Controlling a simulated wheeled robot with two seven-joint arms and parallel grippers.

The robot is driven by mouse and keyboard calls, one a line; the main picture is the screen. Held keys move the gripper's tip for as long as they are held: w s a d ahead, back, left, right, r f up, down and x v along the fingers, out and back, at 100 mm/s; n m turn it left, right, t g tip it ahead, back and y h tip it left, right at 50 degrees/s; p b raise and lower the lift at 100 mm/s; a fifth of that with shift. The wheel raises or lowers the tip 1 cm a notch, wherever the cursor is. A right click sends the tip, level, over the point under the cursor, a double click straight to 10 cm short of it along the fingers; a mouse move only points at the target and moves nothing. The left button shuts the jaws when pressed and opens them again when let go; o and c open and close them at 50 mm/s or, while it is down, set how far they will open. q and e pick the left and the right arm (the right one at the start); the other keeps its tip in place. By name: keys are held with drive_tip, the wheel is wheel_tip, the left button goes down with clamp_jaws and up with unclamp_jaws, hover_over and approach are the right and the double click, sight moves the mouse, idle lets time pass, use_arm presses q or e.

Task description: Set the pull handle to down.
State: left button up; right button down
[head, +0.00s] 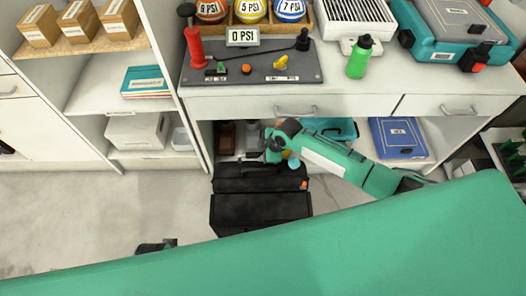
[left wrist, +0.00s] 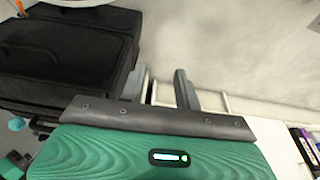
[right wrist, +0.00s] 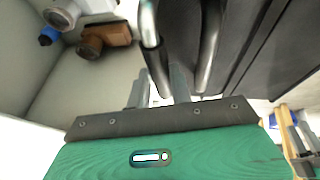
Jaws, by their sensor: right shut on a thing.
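A black suitcase (head: 262,208) lies on the floor in front of the open bay under the workbench. Its pull handle (right wrist: 208,50) shows as two metal tubes in the right wrist view. My right gripper (right wrist: 160,92) is shut around one tube, with the other tube just beside it. In the head view my right gripper and arm hide most of the handle. My left gripper (left wrist: 160,90) is open and empty over bare floor, beside the suitcase, which also shows in the left wrist view (left wrist: 60,60).
The workbench (head: 350,105) carries a pump panel (head: 250,75), a green bottle (head: 359,58) and a teal case (head: 450,30). A blue box (head: 398,138) sits in the bay. Shelves (head: 105,92) stand at left. The floor (head: 90,220) at left is clear.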

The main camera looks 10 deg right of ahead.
drive_tip(key=shift+s+f, duration=0.1)
drive_tip(key=shift+f, duration=0.1)
drive_tip(key=c, duration=1.6)
unclamp_jaws()
drive_tip(key=o, duration=0.3)
drive_tip(key=shift+f, duration=0.1)
use_arm(q)
drive_tip(key=shift+w, duration=0.1)
use_arm(e)
drive_tip(key=shift+o, duration=0.2)
drive_tip(key=shift+d+r, duration=0.2)
drive_tip(key=shift+r, duration=0.4)
use_arm(q)
drive_tip(key=f, duration=0.1)
drive_tip(key=f+p, duration=0.1)
drive_tip(key=f, duration=0.1)
drive_tip(key=f+p, duration=0.1)
drive_tip(key=shift+s+f, duration=0.2)
drive_tip(key=shift+s, duration=0.2)
use_arm(e)
drive_tip(key=v, duration=1.2)
drive_tip(key=shift+r, duration=0.3)
